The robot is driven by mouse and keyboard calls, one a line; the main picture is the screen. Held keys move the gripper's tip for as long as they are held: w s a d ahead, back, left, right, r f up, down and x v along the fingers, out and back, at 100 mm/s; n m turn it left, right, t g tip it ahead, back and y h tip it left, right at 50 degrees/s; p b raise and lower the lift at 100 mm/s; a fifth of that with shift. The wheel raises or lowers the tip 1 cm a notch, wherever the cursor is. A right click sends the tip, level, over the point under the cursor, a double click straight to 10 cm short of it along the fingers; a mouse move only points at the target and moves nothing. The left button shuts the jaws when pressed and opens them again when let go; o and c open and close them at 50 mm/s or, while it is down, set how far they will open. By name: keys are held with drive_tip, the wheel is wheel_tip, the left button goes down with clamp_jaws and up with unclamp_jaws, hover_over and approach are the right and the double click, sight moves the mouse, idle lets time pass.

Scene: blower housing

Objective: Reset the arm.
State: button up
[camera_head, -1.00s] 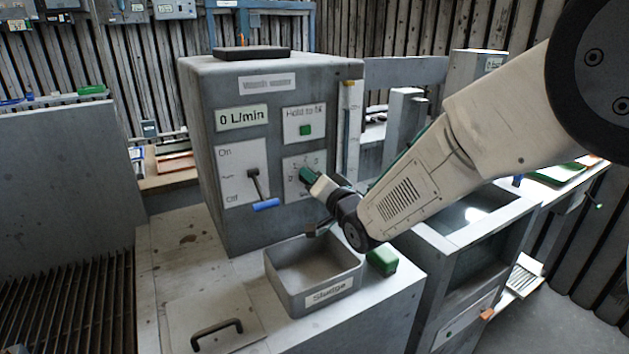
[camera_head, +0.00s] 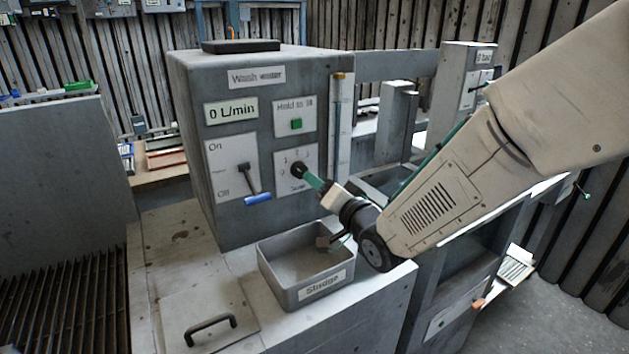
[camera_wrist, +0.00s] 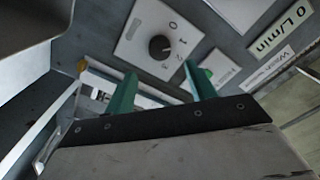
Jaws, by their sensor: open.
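My gripper (camera_head: 310,178) is in front of the grey wash-water box (camera_head: 235,215), close to its numbered dial panel. Its green fingers are apart with nothing between them, as the wrist view also shows (camera_wrist: 160,75). In the wrist view the black round knob (camera_wrist: 159,47) lies beyond the fingertips, and no contact is seen. My arm reaches in from the upper right, bent down to the wrist above the right side of the sludge tray (camera_head: 273,275).
A lever with a blue handle (camera_head: 258,199) sticks out left of my gripper. A green button (camera_head: 296,124) is above the dial. A lid with a black handle (camera_head: 212,328) lies at the front. A frame with a post (camera_head: 395,130) stands behind my arm.

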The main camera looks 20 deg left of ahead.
drive_tip(key=shift+s+d, duration=0.15)
drive_tip(key=d+r+g+h, duration=0.1)
drive_tip(key=d+h, duration=0.2)
drive_tip(key=d, duration=0.6)
drive_tip(key=s+d+r+m+h, duration=0.15)
drive_tip(key=d+h, duration=0.25)
drive_tip(key=d, duration=0.4)
drive_tip(key=d+r+g+h, duration=0.1)
drive_tip(key=d+r+h, duration=0.15)
drive_tip(key=d, duration=0.65)
drive_tip(key=s+d+g+h, duration=0.1)
drive_tip(key=s+d+g, duration=0.1)
drive_tip(key=s+d, duration=0.4)
drive_tip(key=s+d+f+g+h, duration=0.1)
drive_tip(key=s+d, duration=0.5)
drive_tip(key=s, duration=0.7)
drive_tip(key=s+d+g+h, duration=0.2)
drive_tip(key=s+d+g, duration=0.3)
drive_tip(key=s, duration=0.5)
drive_tip(key=shift+d+f, duration=0.2)
drive_tip(key=shift+d, duration=0.55)
